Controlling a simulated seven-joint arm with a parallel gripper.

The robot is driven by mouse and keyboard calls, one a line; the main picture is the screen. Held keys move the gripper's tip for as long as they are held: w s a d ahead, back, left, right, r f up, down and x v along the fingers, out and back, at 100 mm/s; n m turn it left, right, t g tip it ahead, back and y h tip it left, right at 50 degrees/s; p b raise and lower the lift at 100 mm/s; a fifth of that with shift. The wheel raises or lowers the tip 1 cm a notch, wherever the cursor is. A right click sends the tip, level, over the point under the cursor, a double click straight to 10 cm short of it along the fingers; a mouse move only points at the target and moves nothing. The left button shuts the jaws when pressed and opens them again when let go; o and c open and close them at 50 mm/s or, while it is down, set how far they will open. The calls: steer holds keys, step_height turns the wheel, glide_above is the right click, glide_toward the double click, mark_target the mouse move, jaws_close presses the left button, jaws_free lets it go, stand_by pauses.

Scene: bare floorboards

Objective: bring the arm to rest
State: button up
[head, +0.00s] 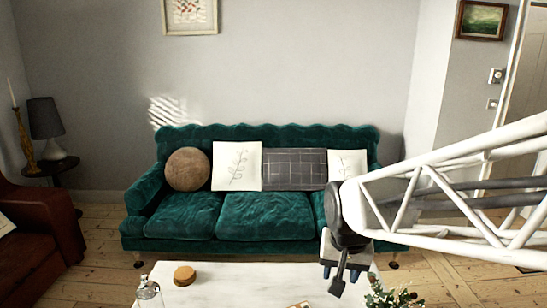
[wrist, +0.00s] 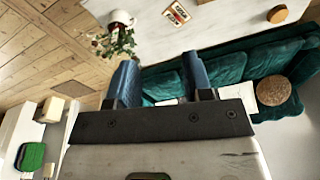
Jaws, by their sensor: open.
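My gripper (head: 341,278) hangs from the arm at the right of the head view, in front of the green sofa (head: 255,225) and over or near the right part of the white table (head: 235,280). In the wrist view, the two blue fingers of my gripper (wrist: 160,78) stand apart with nothing between them. The arm reaches in from the right edge of the head view. The gap to the tabletop is hard to judge.
On the table are a glass bottle (head: 148,292), a round brown object (head: 185,275), a small card (head: 299,305) and a potted plant (head: 388,294) close to my gripper. A side table with a dark lamp (head: 46,130) stands left. Floorboards (head: 460,280) at the right are bare.

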steer(key=s+d+r+n, duration=0.1)
steer(key=s+d, duration=0.1)
steer(key=s, duration=0.5)
steer(key=s+d+r+n, duration=0.1)
steer(key=s+d, duration=0.1)
steer(key=s, duration=0.5)
steer(key=shift+s+d+t, duration=0.3)
steer(key=shift+w+r, duration=0.1)
stand_by(1.5)
